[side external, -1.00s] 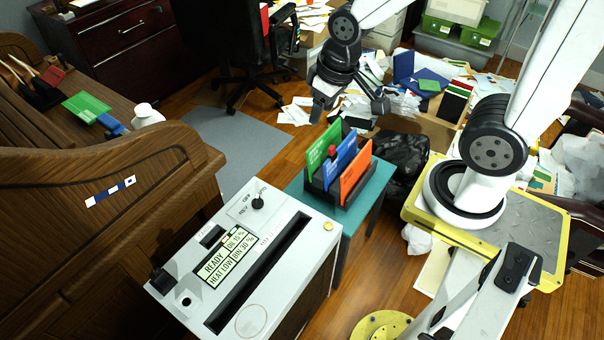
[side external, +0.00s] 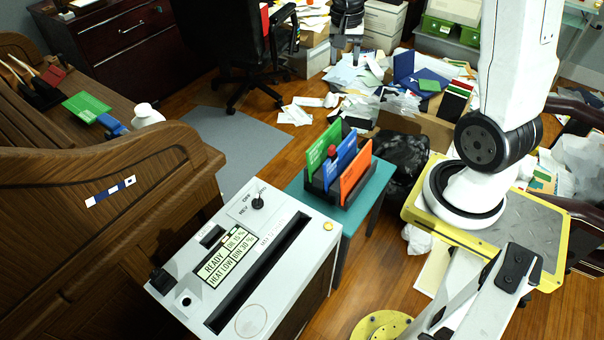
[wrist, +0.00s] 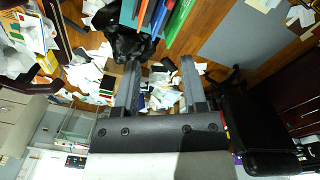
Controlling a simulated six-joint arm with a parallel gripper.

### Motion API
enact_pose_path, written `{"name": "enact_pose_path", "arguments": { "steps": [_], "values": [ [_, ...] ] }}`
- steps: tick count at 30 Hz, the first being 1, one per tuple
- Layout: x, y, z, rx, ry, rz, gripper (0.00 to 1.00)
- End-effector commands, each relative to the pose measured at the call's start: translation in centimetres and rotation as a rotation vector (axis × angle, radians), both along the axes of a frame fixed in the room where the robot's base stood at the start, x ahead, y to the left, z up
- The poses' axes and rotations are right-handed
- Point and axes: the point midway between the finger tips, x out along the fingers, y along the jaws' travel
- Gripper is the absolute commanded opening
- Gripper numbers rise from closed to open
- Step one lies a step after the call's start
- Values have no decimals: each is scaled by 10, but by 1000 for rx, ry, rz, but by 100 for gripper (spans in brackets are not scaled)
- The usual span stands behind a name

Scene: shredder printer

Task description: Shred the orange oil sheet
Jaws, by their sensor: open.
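The orange oil sheet (side external: 355,173) stands upright at the right front of a black rack on a small teal table, beside a blue sheet (side external: 340,165) and a green sheet (side external: 322,152). It also shows at the top edge of the wrist view (wrist: 143,12). The shredder (side external: 315,262) is a pale box with a long dark slot (side external: 258,272), and the slot looks empty. In the wrist view my gripper (wrist: 159,62) is open, with nothing between the fingers.
The shredder's display (side external: 229,256) reads READY and HEAT LOW. A black knob (side external: 258,202) sits near OFF and REV marks. A wooden desk (side external: 100,190) stands left. An office chair (side external: 245,50) and scattered papers (side external: 365,95) lie behind. A black bag (side external: 405,160) sits right of the rack.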

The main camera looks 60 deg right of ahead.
Motion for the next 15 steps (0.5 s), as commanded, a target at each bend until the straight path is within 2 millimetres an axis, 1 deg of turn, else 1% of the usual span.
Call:
{"name": "enact_pose_path", "arguments": {
  "steps": [1,6,14,15],
  "values": [
    [-1,-15,-2,3,15,-72,54],
    [-5,-51,-3,6,51,-268,54],
    [-16,-95,-7,6,98,-503,54],
    [-17,-95,-14,8,104,-513,54]
  ]
}}
